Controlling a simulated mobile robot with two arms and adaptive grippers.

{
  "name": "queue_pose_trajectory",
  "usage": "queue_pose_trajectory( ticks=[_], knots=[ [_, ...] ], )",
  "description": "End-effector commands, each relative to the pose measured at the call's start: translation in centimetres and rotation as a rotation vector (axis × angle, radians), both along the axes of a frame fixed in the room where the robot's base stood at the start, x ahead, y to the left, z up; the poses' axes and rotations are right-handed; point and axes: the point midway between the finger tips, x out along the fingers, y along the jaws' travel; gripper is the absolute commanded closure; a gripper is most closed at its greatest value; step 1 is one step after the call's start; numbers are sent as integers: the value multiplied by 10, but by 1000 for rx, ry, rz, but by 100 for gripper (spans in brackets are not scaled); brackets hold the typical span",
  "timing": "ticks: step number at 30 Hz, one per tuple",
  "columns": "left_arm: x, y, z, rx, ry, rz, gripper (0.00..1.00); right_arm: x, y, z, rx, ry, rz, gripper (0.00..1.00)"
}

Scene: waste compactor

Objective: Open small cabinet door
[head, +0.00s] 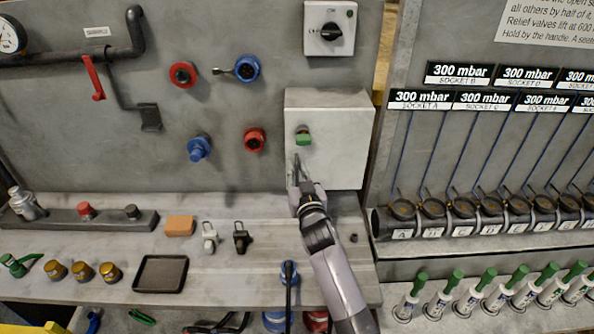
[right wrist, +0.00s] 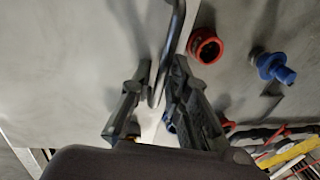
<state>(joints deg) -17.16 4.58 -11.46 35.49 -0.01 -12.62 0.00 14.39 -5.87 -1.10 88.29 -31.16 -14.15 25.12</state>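The small cabinet (head: 338,128) is a pale grey box on the wall panel, and its door looks closed. A green knob (head: 303,137) sits near the left of its front. My right gripper (head: 298,178) is at the lower left of the door. In the right wrist view, a curved metal bar handle (right wrist: 176,30) runs between the fingers of the right gripper (right wrist: 162,62). The fingers stand close on either side of the bar, but I cannot tell whether both touch it. My left gripper is not in view.
Red connectors (head: 183,75) and blue connectors (head: 199,148) stick out left of the cabinet. A rotary switch (head: 330,30) is above it. The bench below holds an orange block (head: 180,226) and a black tray (head: 160,273). A socket rack (head: 480,217) stands close on the right.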

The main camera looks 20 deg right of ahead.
Motion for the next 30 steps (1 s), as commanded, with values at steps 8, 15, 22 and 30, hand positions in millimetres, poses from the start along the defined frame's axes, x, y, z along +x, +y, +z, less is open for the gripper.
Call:
queue_pose_trajectory(
  ticks=[8,15,22,30],
  knots=[
    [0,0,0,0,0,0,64,0,0,0,0,0,0,88],
    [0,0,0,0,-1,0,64,0,0,0,0,0,0,100],
    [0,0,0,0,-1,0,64,0,0,0,0,0,0,100],
    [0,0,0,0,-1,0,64,0,0,0,0,0,0,100]
  ],
)
